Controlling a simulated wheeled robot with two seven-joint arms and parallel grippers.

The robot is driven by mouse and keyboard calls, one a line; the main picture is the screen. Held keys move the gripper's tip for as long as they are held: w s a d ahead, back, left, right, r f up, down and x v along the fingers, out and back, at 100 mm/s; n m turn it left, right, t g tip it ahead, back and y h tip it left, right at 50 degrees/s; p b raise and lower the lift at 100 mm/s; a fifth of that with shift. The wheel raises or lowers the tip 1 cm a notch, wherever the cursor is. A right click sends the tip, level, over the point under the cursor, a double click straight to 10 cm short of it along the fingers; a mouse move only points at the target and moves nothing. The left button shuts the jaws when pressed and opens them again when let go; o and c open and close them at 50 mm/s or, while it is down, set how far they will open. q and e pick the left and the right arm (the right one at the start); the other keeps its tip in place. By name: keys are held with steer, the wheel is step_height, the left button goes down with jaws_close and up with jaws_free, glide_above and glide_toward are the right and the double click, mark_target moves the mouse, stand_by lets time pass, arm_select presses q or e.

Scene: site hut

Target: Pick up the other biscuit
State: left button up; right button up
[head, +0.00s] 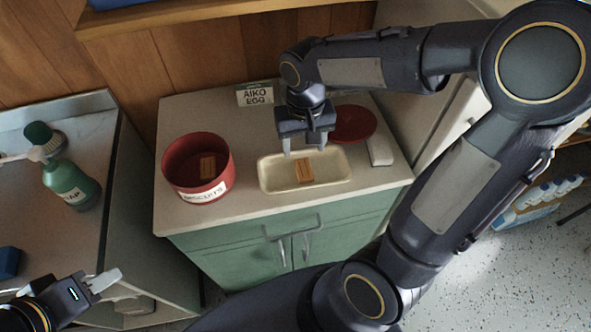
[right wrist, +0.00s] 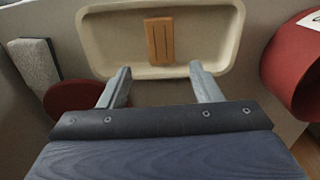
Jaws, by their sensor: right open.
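One biscuit (head: 304,170), brown and rectangular with lines along it, lies in the cream tray (head: 272,185). It also shows in the right wrist view (right wrist: 160,40), near the tray's middle. Another biscuit (head: 207,167) is inside the red tin (head: 199,153) labelled BISCUITS. My right gripper (head: 305,150) is open and empty, above the back edge of the tray. In the right wrist view its fingers (right wrist: 158,85) stand apart, with the biscuit beyond them. My left gripper (head: 106,284) is at the lower left, away from the counter; its finger opening is unclear.
A red round lid (head: 352,124) and a white block (head: 380,151) are right of the tray. A sign reading AIKO EGG (head: 256,94) stands at the back. A green soap bottle (head: 67,184) stands on the left counter. The counter's front strip is clear.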

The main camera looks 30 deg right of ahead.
mark_target(302, 164)
step_height(302, 164, down, 6)
steer(key=shift+s+a+r, duration=0.1)
steer(key=shift+a+r, duration=0.05)
steer(key=shift+r, duration=0.05)
steer(key=c, duration=1.1)
steer(key=shift+o, duration=0.2)
steer(key=shift+r, duration=0.15)
